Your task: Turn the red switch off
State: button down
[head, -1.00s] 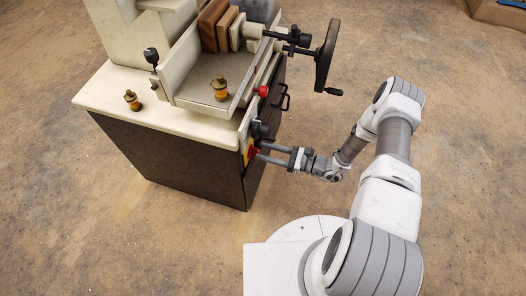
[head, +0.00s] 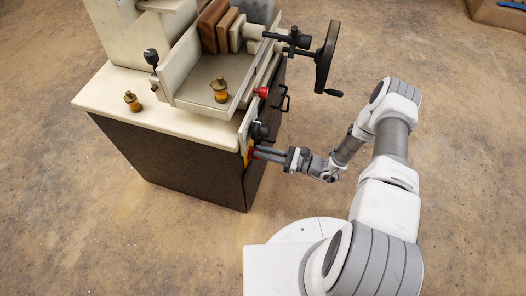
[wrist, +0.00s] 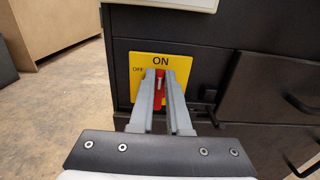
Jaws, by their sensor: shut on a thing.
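The red switch (wrist: 160,92) sits on a yellow plate (wrist: 142,62) marked ON at the top and OFF at the left. Its handle stands upright under the ON mark in the wrist view. My gripper (wrist: 164,78) is shut on the red switch, one finger on each side of it. In the head view the fingertips of my gripper (head: 256,153) meet the plate on the side of the machine. The fingers hide part of the switch there.
The machine cabinet (head: 190,165) carries a handwheel (head: 326,56) and a red knob (head: 262,92) above the switch. Drawer handles (wrist: 303,104) jut out to the right of the plate. The floor around my arm is clear.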

jog(key=shift+n, duration=0.3)
jog(key=n, duration=0.3)
jog(key=shift+s+a+f+n, duration=0.1)
jog(key=shift+s+n, duration=0.2)
jog(key=shift+s, duration=0.1)
jog(key=n, duration=0.3)
jog(key=s+n+p, duration=0.1)
jog(key=n, duration=0.1)
jog(key=shift+a+f, duration=0.2)
jog(key=shift+f, duration=0.15)
jog(key=n, duration=0.4)
jog(key=shift+s+f+n+p, duration=0.15)
jog(key=shift+f+n+p, duration=0.25)
jog(key=shift+f+n, duration=0.2)
jog(key=shift+n, duration=0.75)
jog(key=shift+f+n, duration=0.2)
jog(key=shift+n, duration=0.75)
jog(key=shift+p, duration=0.3)
jog(key=c, duration=0.9)
grip_release()
jog(key=shift+s+a, duration=0.1)
